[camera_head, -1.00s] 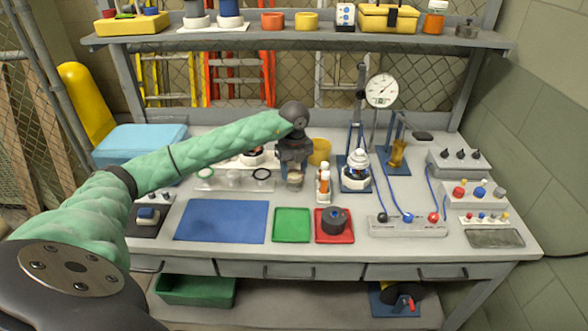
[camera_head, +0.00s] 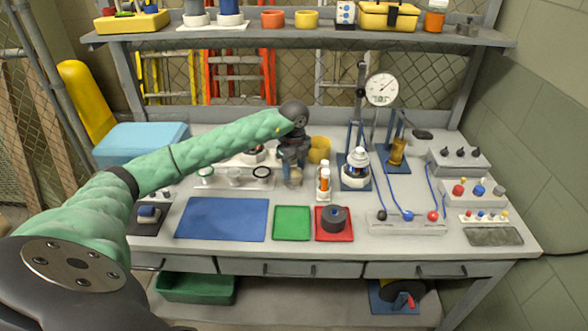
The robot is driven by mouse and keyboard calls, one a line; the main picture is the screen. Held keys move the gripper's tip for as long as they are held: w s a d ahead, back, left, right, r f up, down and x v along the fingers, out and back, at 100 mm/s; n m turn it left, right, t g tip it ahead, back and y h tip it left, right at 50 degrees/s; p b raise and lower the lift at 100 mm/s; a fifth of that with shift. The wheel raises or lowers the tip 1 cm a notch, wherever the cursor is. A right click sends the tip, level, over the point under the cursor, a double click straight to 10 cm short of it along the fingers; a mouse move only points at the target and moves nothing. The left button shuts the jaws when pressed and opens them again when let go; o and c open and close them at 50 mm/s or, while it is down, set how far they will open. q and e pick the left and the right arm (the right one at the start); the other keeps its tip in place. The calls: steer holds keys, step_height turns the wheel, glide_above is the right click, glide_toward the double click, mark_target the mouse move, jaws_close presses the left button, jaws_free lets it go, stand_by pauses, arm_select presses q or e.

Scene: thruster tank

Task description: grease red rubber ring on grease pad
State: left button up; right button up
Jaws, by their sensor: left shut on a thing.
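My left gripper (camera_head: 292,174) points down at the right end of a clear rack (camera_head: 235,184) behind the green mat. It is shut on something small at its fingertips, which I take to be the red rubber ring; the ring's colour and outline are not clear. A clear holder (camera_head: 293,183) shows just under the fingers. A black ring (camera_head: 262,172) and a white-green ring (camera_head: 205,172) sit on other holders of the rack. A flat grey-green pad (camera_head: 494,237), seemingly the grease pad, lies at the bench's front right. My right gripper is not in view.
A blue mat (camera_head: 222,219), a green mat (camera_head: 291,223) and a red mat (camera_head: 347,235) with a dark round part (camera_head: 335,219) lie along the front. Cables (camera_head: 433,195) cross further right.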

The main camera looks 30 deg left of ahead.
arm_select(q)
steer(key=m+b, duration=0.1)
steer(key=m, duration=0.2)
steer(key=shift+f+b, duration=0.2)
steer(key=shift+b, duration=0.1)
steer(key=shift+r+m, duration=0.1)
steer(key=shift+m, duration=0.3)
steer(key=shift+r, duration=0.15)
steer(key=shift+r, duration=0.4)
steer(key=shift+r+p, duration=1.05)
steer(key=shift+r, duration=1.45)
